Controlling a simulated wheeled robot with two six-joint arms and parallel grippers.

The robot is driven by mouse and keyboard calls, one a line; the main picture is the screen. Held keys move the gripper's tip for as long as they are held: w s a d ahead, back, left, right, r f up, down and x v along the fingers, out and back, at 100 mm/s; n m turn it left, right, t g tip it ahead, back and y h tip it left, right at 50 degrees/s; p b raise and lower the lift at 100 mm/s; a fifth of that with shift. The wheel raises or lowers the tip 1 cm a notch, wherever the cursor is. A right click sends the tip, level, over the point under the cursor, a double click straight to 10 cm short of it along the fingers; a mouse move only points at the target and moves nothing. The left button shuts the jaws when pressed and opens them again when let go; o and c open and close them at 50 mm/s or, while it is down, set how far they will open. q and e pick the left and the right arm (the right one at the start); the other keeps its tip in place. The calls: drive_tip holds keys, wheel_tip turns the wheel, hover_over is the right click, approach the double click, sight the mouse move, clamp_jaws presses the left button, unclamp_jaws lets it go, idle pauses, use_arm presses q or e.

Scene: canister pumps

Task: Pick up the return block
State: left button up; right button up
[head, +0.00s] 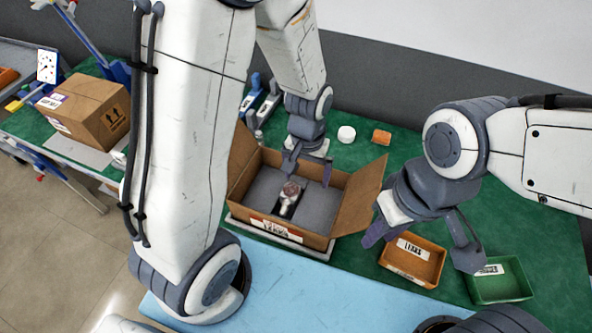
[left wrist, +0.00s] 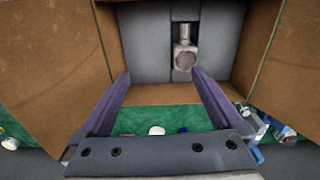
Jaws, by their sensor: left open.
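An open cardboard box (head: 277,233) holds grey foam (head: 262,190) with a dark slot. A pale metal fitting with a brownish round end (head: 290,192) sits in the slot; it also shows in the left wrist view (left wrist: 185,57). No label marks it as the return block, so I cannot tell whether it is. My left gripper (head: 307,175) is open and empty over the back of the box. In the left wrist view its fingers (left wrist: 161,75) point toward the foam, with the fitting ahead and to the right. My right gripper (head: 421,250) is open above the small bins.
An orange bin (head: 432,246) and a green bin (head: 512,283), both labelled, stand at the right. A white round item (head: 346,133) and a small orange item (head: 381,137) lie behind the box. A closed carton (head: 88,113) stands far left. The box flaps stand out at the sides.

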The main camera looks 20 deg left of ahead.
sight(290, 188)
use_arm(q)
drive_tip(key=a+f, duration=0.1)
drive_tip(key=w+a+f+n+p, duration=0.1)
drive_tip(key=a, duration=0.1)
drive_tip(key=w+a+f+n, duration=0.1)
drive_tip(key=a, duration=0.1)
drive_tip(key=shift+f+p, duration=0.1)
drive_tip(key=shift+p, duration=0.3)
drive_tip(key=shift+n, duration=0.3)
drive_tip(key=f, duration=0.4)
drive_tip(key=shift+a+f, duration=0.2)
drive_tip(key=shift+f, duration=0.1)
drive_tip(key=shift+f+p, duration=0.35)
drive_tip(key=shift+f, duration=0.2)
drive_tip(key=shift+f+p, duration=0.35)
drive_tip(key=shift+f, duration=0.2)
drive_tip(key=f+b, duration=0.1)
drive_tip(key=f, duration=0.1)
drive_tip(key=f+b, duration=0.1)
drive_tip(key=f, duration=0.1)
drive_tip(key=shift+w+f+b, duration=0.1)
drive_tip(key=shift+w+b, duration=0.15)
drive_tip(key=shift+b, duration=0.05)
use_arm(e)
wheel_tip(290, 188, up, 2)
use_arm(q)
clamp_jaws()
